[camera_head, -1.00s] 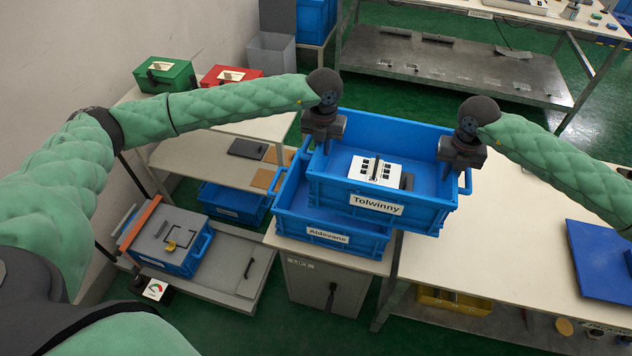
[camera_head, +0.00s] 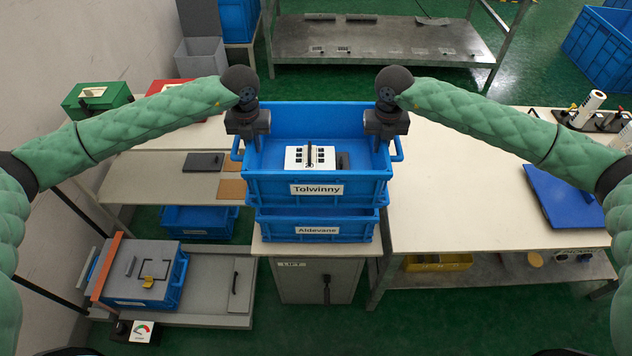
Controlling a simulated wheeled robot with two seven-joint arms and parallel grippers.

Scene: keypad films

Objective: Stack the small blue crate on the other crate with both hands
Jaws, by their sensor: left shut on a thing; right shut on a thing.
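The small blue crate labelled Tolwinny (camera_head: 262,189) is held level between my two grippers, directly above the other blue crate, labelled Aldevane (camera_head: 275,229). From this angle I cannot tell whether the two crates touch. My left gripper (camera_head: 248,135) is shut on the left side of the Tolwinny crate. My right gripper (camera_head: 386,135) is shut on its right side. A white keypad-like piece (camera_head: 309,158) with black squares lies inside the Tolwinny crate. The Aldevane crate stands on the light top above a grey cabinet (camera_head: 318,282); its inside is hidden.
A white table (camera_head: 470,200) spreads to the right, with a blue panel (camera_head: 565,196) on it. Green (camera_head: 96,97) and red boxes stand at the left. A lidded blue crate (camera_head: 140,270) sits low at the left. A grey shelf (camera_head: 380,40) is behind.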

